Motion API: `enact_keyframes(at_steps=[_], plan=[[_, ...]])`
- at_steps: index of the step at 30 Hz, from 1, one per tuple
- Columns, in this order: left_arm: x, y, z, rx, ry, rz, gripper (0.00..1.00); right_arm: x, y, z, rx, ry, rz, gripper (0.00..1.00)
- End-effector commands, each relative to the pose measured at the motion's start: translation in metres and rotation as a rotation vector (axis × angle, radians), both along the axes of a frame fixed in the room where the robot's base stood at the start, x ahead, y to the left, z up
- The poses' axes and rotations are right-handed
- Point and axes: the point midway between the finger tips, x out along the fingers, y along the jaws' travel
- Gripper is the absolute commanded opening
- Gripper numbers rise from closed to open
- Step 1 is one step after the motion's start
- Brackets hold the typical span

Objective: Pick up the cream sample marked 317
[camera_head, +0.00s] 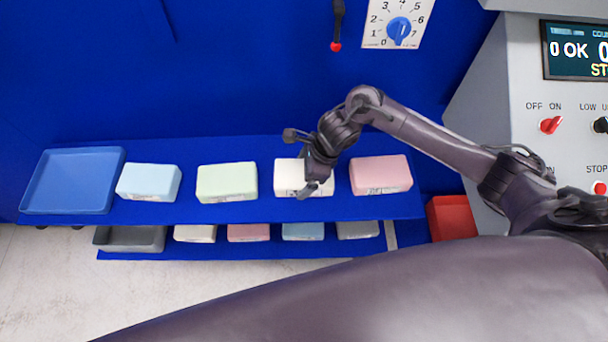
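A cream block (288,168) sits on the upper blue shelf, third of the row of blocks. Its front label is too small to read and partly hidden. My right gripper (314,183) is at the right part of this block, its dark finger in front of the block's face. Whether it touches the block, or is open or shut, I cannot tell. A second cream-looking block (195,233) lies on the lower shelf, its label unreadable too. My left gripper is not in view.
On the upper shelf (240,212) are a blue tray (70,182), a light blue block (149,182), a green block (227,182) and a pink block (380,174). A grey tray (130,239) is below. A red bin (452,217) and a control panel (540,110) stand at right.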

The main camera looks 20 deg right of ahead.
Motion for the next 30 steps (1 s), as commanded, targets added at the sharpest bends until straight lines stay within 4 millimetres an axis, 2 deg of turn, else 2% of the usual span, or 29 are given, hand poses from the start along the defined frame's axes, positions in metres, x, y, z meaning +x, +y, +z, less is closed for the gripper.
enact_keyframes(at_steps=[1, 7, 14, 20, 23, 26, 29, 30], plan=[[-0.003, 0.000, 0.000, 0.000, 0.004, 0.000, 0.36, 0.000, 0.000, 0.000, 0.000, 0.000, 0.000, 0.84], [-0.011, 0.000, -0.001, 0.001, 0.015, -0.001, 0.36, 0.000, 0.000, 0.001, 0.000, 0.000, 0.000, 0.60], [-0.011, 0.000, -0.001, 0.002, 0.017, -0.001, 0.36, 0.000, 0.000, 0.001, 0.001, -0.001, 0.000, 0.60], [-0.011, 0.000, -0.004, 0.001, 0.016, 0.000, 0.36, 0.001, 0.000, 0.013, 0.002, -0.004, 0.002, 0.60], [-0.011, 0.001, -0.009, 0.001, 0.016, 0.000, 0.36, 0.002, 0.000, 0.028, 0.001, -0.007, 0.002, 0.60], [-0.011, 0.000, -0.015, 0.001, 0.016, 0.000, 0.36, 0.003, 0.000, 0.054, 0.001, -0.012, 0.003, 0.60], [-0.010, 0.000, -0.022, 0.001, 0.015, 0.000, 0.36, 0.003, 0.000, 0.085, 0.000, -0.013, 0.003, 0.60], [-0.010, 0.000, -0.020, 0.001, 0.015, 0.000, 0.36, 0.003, -0.001, 0.101, -0.001, -0.014, 0.003, 0.60]])
